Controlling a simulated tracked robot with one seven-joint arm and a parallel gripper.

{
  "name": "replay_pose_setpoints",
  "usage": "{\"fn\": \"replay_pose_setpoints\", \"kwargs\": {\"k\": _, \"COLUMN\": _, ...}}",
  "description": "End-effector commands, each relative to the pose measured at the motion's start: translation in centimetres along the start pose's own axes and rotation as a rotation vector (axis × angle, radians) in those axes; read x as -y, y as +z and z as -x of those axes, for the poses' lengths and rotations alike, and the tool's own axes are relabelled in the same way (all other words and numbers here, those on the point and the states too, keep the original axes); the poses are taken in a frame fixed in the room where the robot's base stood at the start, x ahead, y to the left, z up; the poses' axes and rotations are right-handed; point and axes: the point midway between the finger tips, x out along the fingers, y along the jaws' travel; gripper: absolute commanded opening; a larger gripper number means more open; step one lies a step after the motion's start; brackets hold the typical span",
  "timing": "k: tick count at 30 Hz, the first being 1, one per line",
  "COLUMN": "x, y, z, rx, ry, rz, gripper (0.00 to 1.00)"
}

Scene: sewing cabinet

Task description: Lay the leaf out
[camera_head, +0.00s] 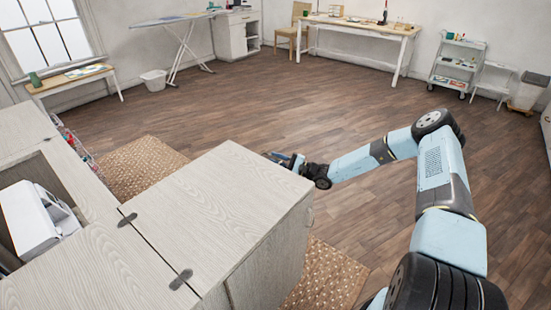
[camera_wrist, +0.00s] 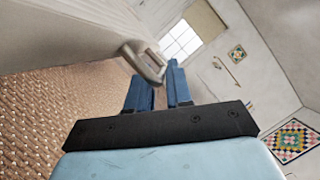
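The leaf (camera_head: 215,195) is a pale wood-grain panel in the head view. It lies level beside the cabinet top (camera_head: 85,275), with a thin seam and two dark hinges (camera_head: 127,220) between them. My gripper (camera_head: 283,158) is at the far right corner of the leaf, partly hidden behind its edge. In the wrist view my gripper (camera_wrist: 158,78) shows two blue fingers standing apart. A metal handle (camera_wrist: 146,62) on a pale panel (camera_wrist: 70,38) is right at the fingertips. I cannot tell whether they touch it.
A white sewing machine (camera_head: 35,222) sits in the cabinet's opening at left. A woven rug (camera_head: 140,165) lies on the floor around the cabinet. Wooden floor (camera_head: 300,105) is clear beyond. A work table (camera_head: 360,27) and a trolley (camera_head: 455,68) stand by the far walls.

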Motion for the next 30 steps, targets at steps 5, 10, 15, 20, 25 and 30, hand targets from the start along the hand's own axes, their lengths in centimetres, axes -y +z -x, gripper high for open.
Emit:
{"fn": "replay_pose_setpoints", "kwargs": {"k": 5, "x": 0.0, "y": 0.0, "z": -1.5, "rx": 0.0, "ry": 0.001, "rz": 0.0, "gripper": 0.2}}
{"fn": "replay_pose_setpoints", "kwargs": {"k": 10, "x": 0.0, "y": 0.0, "z": -1.9, "rx": -0.001, "ry": 0.0, "rz": 0.0, "gripper": 0.2}}
{"fn": "replay_pose_setpoints", "kwargs": {"k": 15, "x": 0.0, "y": 0.0, "z": -1.9, "rx": -0.001, "ry": 0.0, "rz": 0.0, "gripper": 0.2}}
{"fn": "replay_pose_setpoints", "kwargs": {"k": 20, "x": 0.0, "y": 0.0, "z": -1.9, "rx": -0.001, "ry": 0.0, "rz": 0.0, "gripper": 0.08}}
{"fn": "replay_pose_setpoints", "kwargs": {"k": 25, "x": -0.1, "y": 0.0, "z": -1.9, "rx": -0.001, "ry": 0.001, "rz": 0.0, "gripper": 0.0}}
{"fn": "replay_pose_setpoints", "kwargs": {"k": 30, "x": -0.1, "y": 0.0, "z": -1.9, "rx": 0.0, "ry": 0.002, "rz": -0.001, "gripper": 0.0}}
